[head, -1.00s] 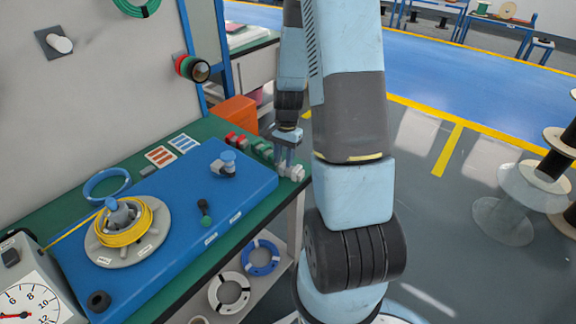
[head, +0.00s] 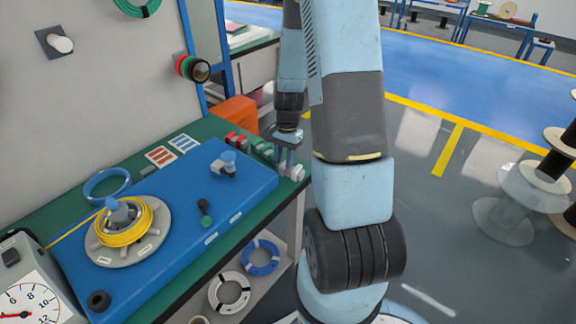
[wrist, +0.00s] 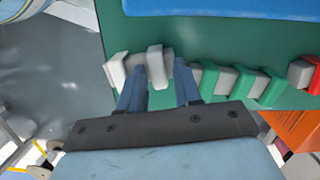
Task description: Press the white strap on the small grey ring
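My gripper (head: 283,166) hangs low at the bench's right corner, its fingers pointing down. In the wrist view my gripper (wrist: 160,82) is open, its blue fingers apart. A white strap (wrist: 155,62) with a grey block stands between and just beyond the fingertips; I cannot tell if they touch it. Another white strap (wrist: 117,72) stands just left of it. In the head view the white straps (head: 298,173) are partly hidden behind the fingers. A small dark grey ring (head: 98,300) lies at the blue mat's front left corner.
Green straps (wrist: 243,84) and red straps (wrist: 314,76) continue the row. The blue mat (head: 170,225) holds a yellow coil (head: 125,222) on a grey disc, a blue-topped device (head: 224,168) and a green-handled tool (head: 204,210). A blue ring (head: 107,185) lies behind.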

